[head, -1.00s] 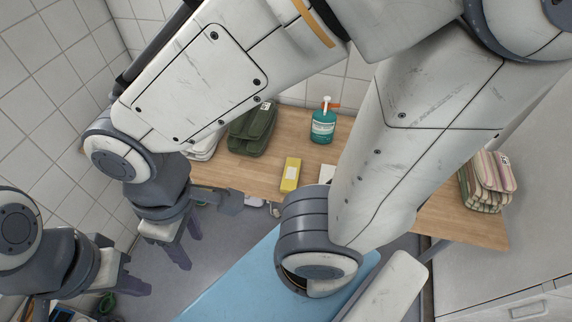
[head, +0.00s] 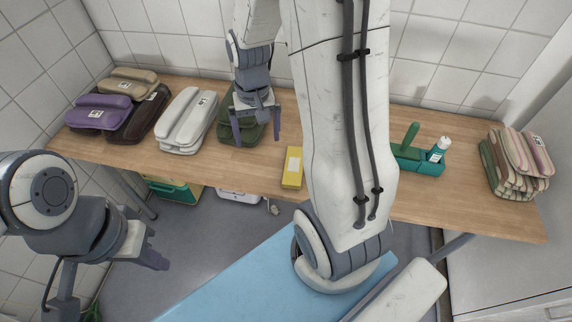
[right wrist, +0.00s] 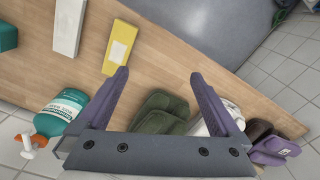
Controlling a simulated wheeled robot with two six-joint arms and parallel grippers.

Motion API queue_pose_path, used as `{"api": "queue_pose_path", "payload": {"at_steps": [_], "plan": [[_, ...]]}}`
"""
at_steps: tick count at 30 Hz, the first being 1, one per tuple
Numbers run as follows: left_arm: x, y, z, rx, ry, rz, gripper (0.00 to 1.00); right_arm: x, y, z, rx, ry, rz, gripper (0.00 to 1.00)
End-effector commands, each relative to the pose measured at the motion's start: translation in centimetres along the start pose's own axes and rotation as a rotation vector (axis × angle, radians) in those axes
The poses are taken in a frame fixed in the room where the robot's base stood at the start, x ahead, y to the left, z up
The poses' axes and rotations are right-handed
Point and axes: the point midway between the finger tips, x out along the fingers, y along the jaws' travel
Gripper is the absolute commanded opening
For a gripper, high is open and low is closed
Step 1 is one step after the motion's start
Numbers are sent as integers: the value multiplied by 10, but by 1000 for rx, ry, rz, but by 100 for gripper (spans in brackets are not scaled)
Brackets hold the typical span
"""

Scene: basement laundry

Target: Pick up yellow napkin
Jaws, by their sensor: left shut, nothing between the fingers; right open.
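The only yellow thing on the wooden table is a narrow yellow block-like item (head: 292,167) with a pale label, near the front edge. It also shows in the right wrist view (right wrist: 118,52). I cannot tell whether it is cloth. My right gripper (head: 257,132) is open and empty, above the dark green folded cloth (head: 236,150), to the left of and behind the yellow item. In the right wrist view its fingers (right wrist: 161,80) are apart, with the yellow item beyond them at upper left. My left gripper (head: 158,260) is shut and empty, low at left, off the table.
White (head: 187,118), purple (head: 97,112), beige and dark brown folded cloths lie at the left of the table (head: 262,178). A teal pump bottle (right wrist: 62,108), teal caddy (head: 425,164) and striped cloth stack (head: 517,165) lie right. A blue board (head: 235,275) is in front.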

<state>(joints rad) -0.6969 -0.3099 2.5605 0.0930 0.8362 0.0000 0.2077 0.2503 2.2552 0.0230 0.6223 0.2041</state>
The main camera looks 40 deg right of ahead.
Motion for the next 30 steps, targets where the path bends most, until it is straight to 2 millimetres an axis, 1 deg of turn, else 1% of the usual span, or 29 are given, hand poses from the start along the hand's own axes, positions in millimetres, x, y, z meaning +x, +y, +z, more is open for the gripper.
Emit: {"api": "queue_pose_path", "payload": {"at_steps": [1,3,6,9,12,18,25,30], "plan": [[20,-1,1,0,1,0,0,31,27,-13,96,-8,6,100],[29,-2,1,0,1,0,0,52,56,-26,195,-7,11,100],[37,-3,2,1,1,0,0,71,86,-35,293,-8,15,100],[40,-3,2,1,1,0,0,82,102,-38,342,-9,18,100],[41,-3,2,1,1,0,0,96,107,-38,358,-11,19,100],[42,-3,2,0,1,0,0,125,106,-38,356,-11,18,100],[42,-3,2,0,1,0,0,142,106,-35,355,-11,18,100],[41,-3,2,0,1,0,0,169,106,-30,355,-13,18,100]]}}
